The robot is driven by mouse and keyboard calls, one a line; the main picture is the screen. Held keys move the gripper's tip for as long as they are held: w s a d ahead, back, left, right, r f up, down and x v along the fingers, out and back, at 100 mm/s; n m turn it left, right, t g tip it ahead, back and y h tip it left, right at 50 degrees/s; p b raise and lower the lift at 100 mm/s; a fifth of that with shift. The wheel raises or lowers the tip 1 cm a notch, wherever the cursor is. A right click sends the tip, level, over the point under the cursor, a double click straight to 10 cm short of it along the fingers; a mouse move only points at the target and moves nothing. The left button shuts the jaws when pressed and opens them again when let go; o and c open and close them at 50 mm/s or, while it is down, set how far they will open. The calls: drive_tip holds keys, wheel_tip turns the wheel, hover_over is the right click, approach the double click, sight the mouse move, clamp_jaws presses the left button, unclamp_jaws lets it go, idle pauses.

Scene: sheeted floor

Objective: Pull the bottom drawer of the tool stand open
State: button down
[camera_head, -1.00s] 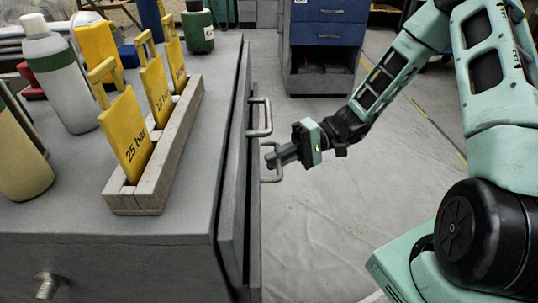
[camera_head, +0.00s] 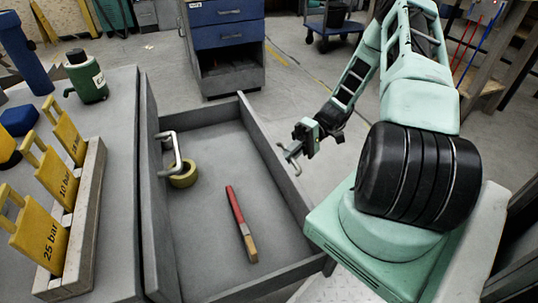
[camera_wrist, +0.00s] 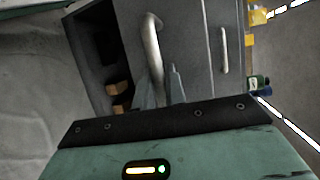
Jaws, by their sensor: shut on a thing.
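The grey tool stand (camera_head: 118,165) fills the left of the head view. Its bottom drawer (camera_head: 205,222) is pulled well out to the right. Inside lie a roll of yellowish tape (camera_head: 184,176) and a red-handled brush (camera_head: 240,224). My gripper (camera_head: 291,154) is at the outside of the drawer's front, shut on its metal bar handle (camera_wrist: 151,45). The wrist view shows the gripper fingers (camera_wrist: 163,88) at the lower part of that handle. The upper drawer's handle (camera_head: 171,153) shows above the open drawer, and that upper drawer looks nearly closed.
Yellow tags in a grey holder (camera_head: 80,225) and a green bottle (camera_head: 86,78) stand on the stand's top. A blue-drawered cabinet (camera_head: 226,45) stands behind. Clear floor (camera_head: 300,85) lies beyond the open drawer. My base is close on the right.

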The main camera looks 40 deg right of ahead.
drive_tip(key=shift+s+d, duration=0.25)
drive_tip(key=shift+d, duration=0.55)
drive_tip(key=shift+s+d, duration=0.25)
drive_tip(key=shift+d, duration=0.55)
drive_tip(key=c, duration=1.5)
unclamp_jaws()
drive_tip(key=shift+o, duration=0.2)
drive_tip(key=shift+p, duration=0.3)
drive_tip(key=d+r+p, duration=0.2)
drive_tip(key=d+r, duration=0.1)
drive_tip(key=d, duration=1.4)
